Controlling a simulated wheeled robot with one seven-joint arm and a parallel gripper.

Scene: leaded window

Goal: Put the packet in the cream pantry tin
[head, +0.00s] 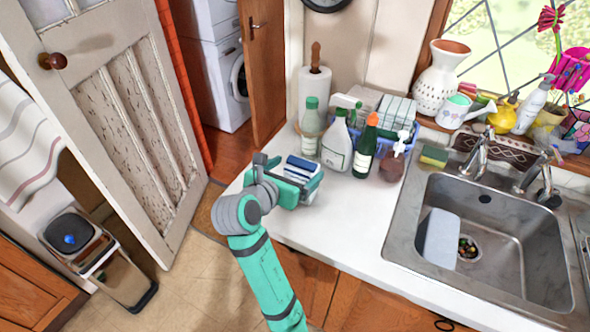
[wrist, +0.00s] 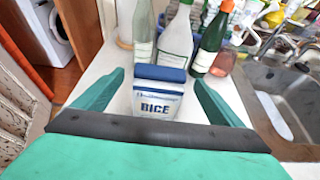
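A cream box-shaped container (wrist: 158,103) lettered RICE in blue stands upright on the white counter and looks like the pantry tin. A dark blue part (wrist: 160,73) shows at its top; I cannot tell whether this is a lid or a packet. In the head view the blue-and-white container (head: 301,168) is partly hidden by my gripper (head: 298,182). In the wrist view my gripper (wrist: 160,78) is open, its teal fingers apart on either side of the container, with gaps showing. No separate packet is clearly seen.
Several bottles, including a green one (head: 365,147), stand close behind the container. A blue basket (head: 402,144) and paper towel roll (head: 314,95) stand farther back. The sink (head: 487,235) is to the right. The counter front (head: 330,228) is clear.

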